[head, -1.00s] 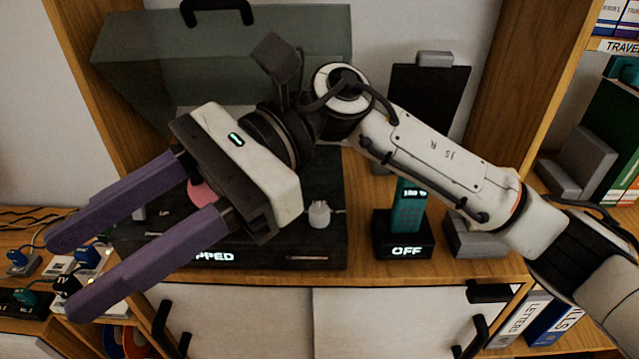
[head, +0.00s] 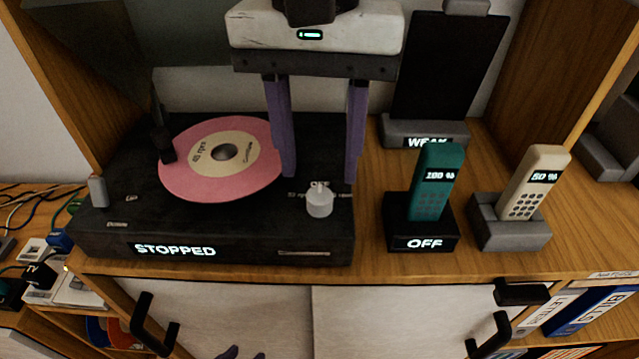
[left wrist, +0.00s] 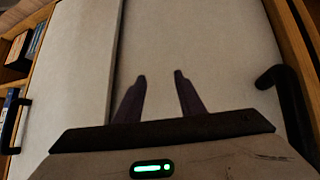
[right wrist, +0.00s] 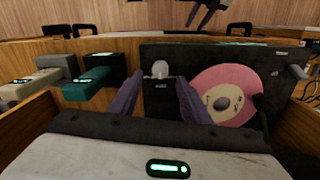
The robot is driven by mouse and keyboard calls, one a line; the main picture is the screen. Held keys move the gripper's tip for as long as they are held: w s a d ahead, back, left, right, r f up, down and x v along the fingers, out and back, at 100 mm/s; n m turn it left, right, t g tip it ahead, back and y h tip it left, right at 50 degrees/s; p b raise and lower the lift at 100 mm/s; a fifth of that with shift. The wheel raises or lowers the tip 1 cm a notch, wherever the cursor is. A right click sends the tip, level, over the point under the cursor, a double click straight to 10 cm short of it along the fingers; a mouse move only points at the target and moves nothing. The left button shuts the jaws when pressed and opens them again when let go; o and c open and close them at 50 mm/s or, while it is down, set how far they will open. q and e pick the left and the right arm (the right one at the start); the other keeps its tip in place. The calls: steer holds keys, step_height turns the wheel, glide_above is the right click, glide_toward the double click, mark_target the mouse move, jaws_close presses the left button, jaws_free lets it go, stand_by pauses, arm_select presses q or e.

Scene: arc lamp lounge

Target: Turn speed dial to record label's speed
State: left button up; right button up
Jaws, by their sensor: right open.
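The turntable (head: 110,205) stands on the shelf, its front display reading "STOPPED". A pink record (head: 185,180) lies on it; its cream label (head: 250,152) carries slanted print that looks like "45 rpm". The light grey speed dial (head: 319,203) is at the deck's front right, with small marks beside it too fine to read; it also shows in the right wrist view (right wrist: 160,69). My right gripper (head: 319,180) is open, its purple fingers pointing down above and behind the dial, not visibly touching it. My left gripper (head: 243,353) is open and empty low before the cabinet doors.
A teal handset (head: 431,185) in a dock reading "OFF" and a cream handset (head: 535,185) stand right of the turntable. Behind them is a dark panel (head: 447,70) on a base reading "WEAK". The tonearm (head: 163,140) is at the record's left. Cabinet handles (head: 150,325) stick out below.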

mark_target(320, 193)
steer(key=shift+f+b, duration=0.3)
steer(key=shift+f, duration=2.05)
steer(key=c, duration=1)
